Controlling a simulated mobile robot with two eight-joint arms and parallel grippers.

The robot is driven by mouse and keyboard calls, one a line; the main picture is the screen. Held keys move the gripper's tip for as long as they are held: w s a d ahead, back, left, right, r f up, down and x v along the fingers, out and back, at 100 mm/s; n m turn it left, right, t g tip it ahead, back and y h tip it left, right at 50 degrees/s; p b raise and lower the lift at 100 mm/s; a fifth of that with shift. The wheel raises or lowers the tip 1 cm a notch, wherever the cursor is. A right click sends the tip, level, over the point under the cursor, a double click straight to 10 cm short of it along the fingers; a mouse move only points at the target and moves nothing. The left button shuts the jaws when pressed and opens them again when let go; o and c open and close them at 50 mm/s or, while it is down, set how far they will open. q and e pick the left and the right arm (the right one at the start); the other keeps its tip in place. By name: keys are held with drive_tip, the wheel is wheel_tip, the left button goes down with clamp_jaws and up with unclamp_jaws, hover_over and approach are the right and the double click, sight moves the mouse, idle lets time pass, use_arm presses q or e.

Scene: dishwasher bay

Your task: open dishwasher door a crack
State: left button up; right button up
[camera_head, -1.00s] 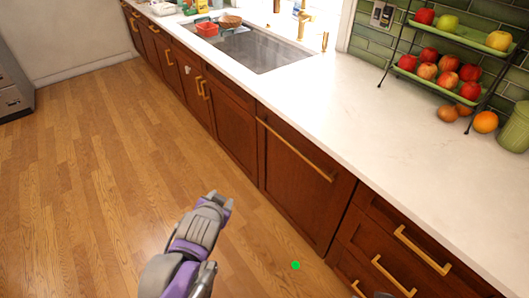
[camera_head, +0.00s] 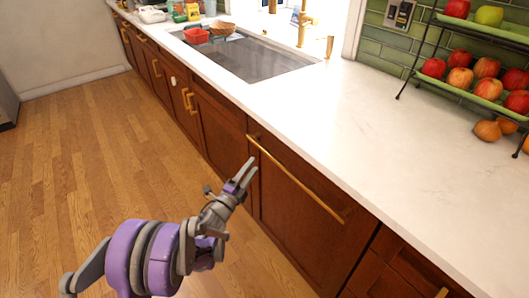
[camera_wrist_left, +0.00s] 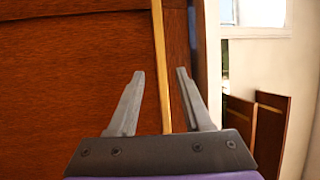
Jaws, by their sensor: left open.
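The dishwasher door (camera_head: 283,205) is a dark red-brown wooden panel under the counter. It looks closed, flush with the cabinets. Its long gold bar handle (camera_head: 298,182) runs along the top edge. My left gripper (camera_head: 252,165) is open and empty, in front of the door near the handle's left end. In the left wrist view the handle (camera_wrist_left: 160,65) runs upright between the two open fingers (camera_wrist_left: 160,76), over the door panel (camera_wrist_left: 70,90). Whether the fingers reach around the bar or stop short of it cannot be told. My right gripper is out of view.
A white countertop (camera_head: 330,120) overhangs the cabinets. A sink (camera_head: 250,58) is set into it at the back, and a fruit rack (camera_head: 465,85) stands at the right. Drawers (camera_head: 400,270) adjoin the door on the right. The wooden floor (camera_head: 80,160) is clear.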

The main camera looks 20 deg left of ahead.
sight(264, 148)
use_arm(q)
drive_tip(key=x, duration=0.9)
drive_tip(key=shift+w, duration=0.2)
drive_tip(key=shift+c, duration=0.3)
clamp_jaws()
drive_tip(key=shift+r, duration=0.1)
idle(0.6)
